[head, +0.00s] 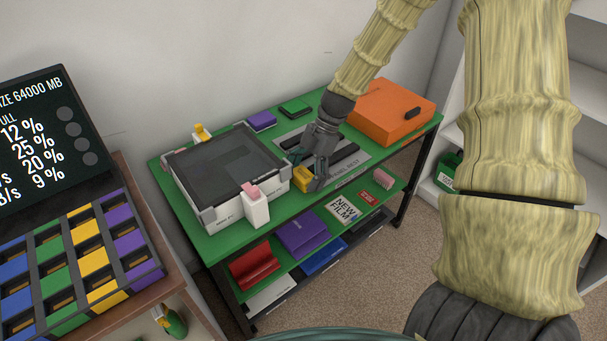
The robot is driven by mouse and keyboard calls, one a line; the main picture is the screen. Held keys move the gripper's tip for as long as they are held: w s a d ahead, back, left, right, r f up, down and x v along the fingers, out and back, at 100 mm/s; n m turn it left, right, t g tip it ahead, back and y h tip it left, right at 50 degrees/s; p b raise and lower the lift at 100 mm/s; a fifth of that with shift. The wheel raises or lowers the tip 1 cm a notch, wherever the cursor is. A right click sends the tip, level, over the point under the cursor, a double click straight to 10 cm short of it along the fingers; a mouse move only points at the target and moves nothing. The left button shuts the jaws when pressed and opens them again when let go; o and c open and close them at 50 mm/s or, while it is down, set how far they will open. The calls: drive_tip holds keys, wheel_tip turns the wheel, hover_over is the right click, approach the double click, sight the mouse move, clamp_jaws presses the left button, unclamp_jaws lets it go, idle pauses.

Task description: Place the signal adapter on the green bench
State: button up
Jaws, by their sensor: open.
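The green bench (205,250) stands against the wall, with a green top. A small yellow block (303,179) sits on the bench top, just right of the big grey-and-black device; it may be the signal adapter, but I cannot read a label. My gripper (308,170) is low over the bench at this block. Its dark fingers are open, close around or beside the block; the picture is too small to tell whether they touch it. The fingers partly hide the block.
A grey device with a dark glass top (225,165) and a white-and-pink piece (256,205) stand left of my gripper. A grey slotted panel rest (350,172) lies right and behind. An orange box (392,110) fills the right end. Purple (262,120) and green (295,106) blocks lie behind.

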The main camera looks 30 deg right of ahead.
drive_tip(key=v, duration=1.2)
drive_tip(key=shift+r, duration=0.15)
drive_tip(key=shift+a, duration=0.1)
